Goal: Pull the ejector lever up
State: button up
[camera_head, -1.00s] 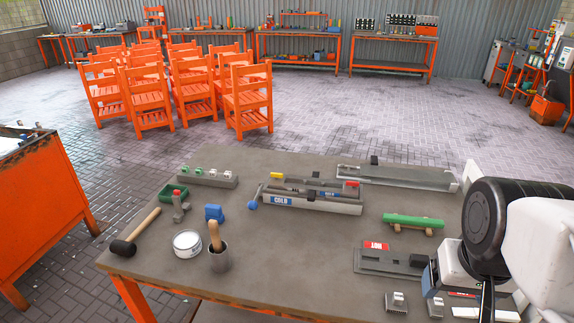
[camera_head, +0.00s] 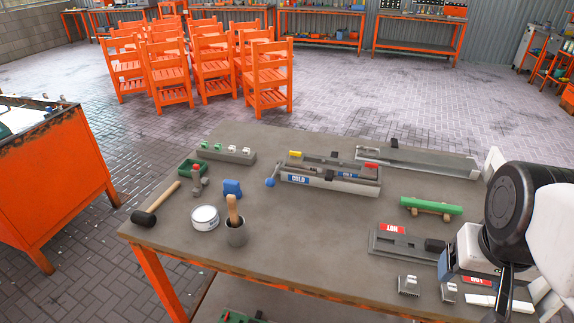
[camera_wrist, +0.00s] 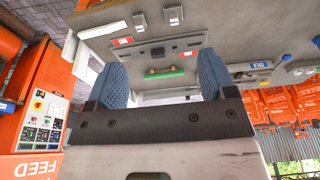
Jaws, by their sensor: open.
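A grey mould marked COLD (camera_head: 330,180) lies on the table (camera_head: 290,235), at its middle back. A lever with a blue ball knob (camera_head: 270,182) is at the mould's left end; it looks like the ejector lever. In the wrist view the COLD mould (camera_wrist: 250,66) and blue knob (camera_wrist: 287,57) are at the right, outside my jaws. My gripper (camera_wrist: 162,62) is open and empty, with its blue finger pads wide apart and well away from the lever. My fingers are hard to make out in the head view.
A HOT-marked plate (camera_head: 400,240), a green piece on a stand (camera_head: 431,206) and a long metal tray (camera_head: 420,162) are on the table's right.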

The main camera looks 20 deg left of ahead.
jog(key=c, duration=0.3)
jog(key=w+a+r, duration=0.1)
jog(key=w+a, duration=0.3)
jog(key=w, duration=0.3)
jog(key=w+a+r, duration=0.1)
jog(key=w+a, duration=0.3)
jog(key=w, duration=0.3)
jog(key=g, duration=0.3)
send_over(270, 179)
jog(key=f, duration=1.1)
jog(key=d+f, duration=0.1)
jog(key=f, duration=0.4)
jog(key=shift+s+f, duration=0.1)
jog(key=shift+f, duration=0.05)
jog(key=shift+a+f, duration=0.35)
jog(key=shift+a, duration=0.2)
